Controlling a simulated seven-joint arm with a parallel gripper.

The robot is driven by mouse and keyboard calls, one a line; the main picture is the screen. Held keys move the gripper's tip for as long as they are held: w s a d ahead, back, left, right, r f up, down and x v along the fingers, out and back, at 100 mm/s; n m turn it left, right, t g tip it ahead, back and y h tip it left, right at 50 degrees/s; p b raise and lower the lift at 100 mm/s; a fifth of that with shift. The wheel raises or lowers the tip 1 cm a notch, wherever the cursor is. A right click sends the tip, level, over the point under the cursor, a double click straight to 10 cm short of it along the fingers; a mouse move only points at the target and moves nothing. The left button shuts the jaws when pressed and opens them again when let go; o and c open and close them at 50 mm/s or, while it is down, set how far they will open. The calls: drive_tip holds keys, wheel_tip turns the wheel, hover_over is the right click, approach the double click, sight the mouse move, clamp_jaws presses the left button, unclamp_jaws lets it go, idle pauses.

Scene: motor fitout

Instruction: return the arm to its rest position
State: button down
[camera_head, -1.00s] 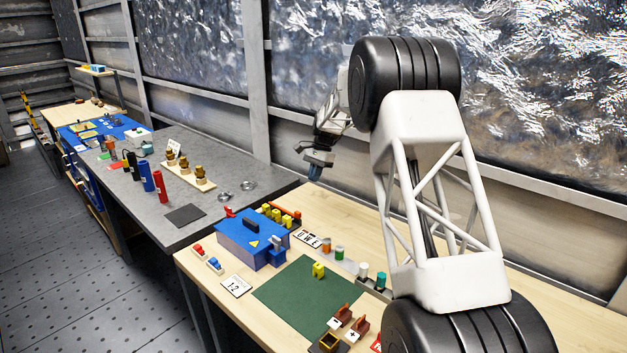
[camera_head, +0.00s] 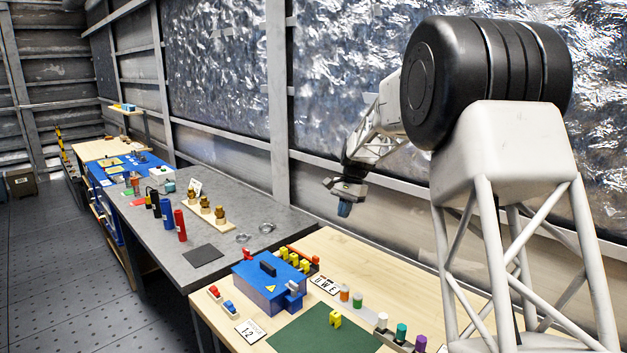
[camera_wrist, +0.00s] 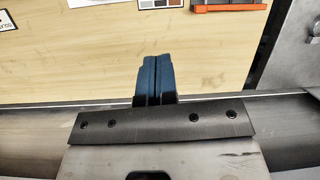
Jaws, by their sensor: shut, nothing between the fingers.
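My gripper (camera_head: 344,208) hangs in the air in the head view, fingers pointing down, at the back edge of the wooden bench (camera_head: 335,247). It is above the bench and apart from the things on it. In the wrist view its two blue fingers (camera_wrist: 157,80) are pressed together with nothing between them. My arm is folded, with its large black joint high at the right of the head view.
The wooden bench holds a blue box (camera_head: 268,280), a green mat (camera_head: 310,335) and several coloured cylinders. A grey bench (camera_head: 165,225) stands beyond it with red and blue cylinders. The floor (camera_head: 60,260) at left is clear.

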drive_tip(key=s+d+r+n+t, duration=0.1)
drive_tip(key=s+d+r, duration=0.15)
drive_tip(key=s, duration=0.75)
drive_tip(key=s+d+r+n+t+h, duration=0.1)
drive_tip(key=s+r, duration=0.3)
drive_tip(key=s, duration=0.6)
drive_tip(key=s+d+r+n+t, duration=0.15)
drive_tip(key=s+r, duration=0.25)
drive_tip(key=s, duration=0.6)
drive_tip(key=s+d+f+n, duration=0.1)
drive_tip(key=s+f, duration=0.1)
drive_tip(key=s, duration=0.7)
drive_tip(key=s+d+f+n+t+h, duration=0.1)
drive_tip(key=s+f, duration=0.1)
drive_tip(key=s, duration=0.7)
drive_tip(key=s+d+f+n, duration=0.2)
drive_tip(key=s+f, duration=0.1)
drive_tip(key=s, duration=0.6)
drive_tip(key=shift+s+h, duration=0.35)
drive_tip(key=shift+h, duration=0.05)
drive_tip(key=shift+w, duration=0.1)
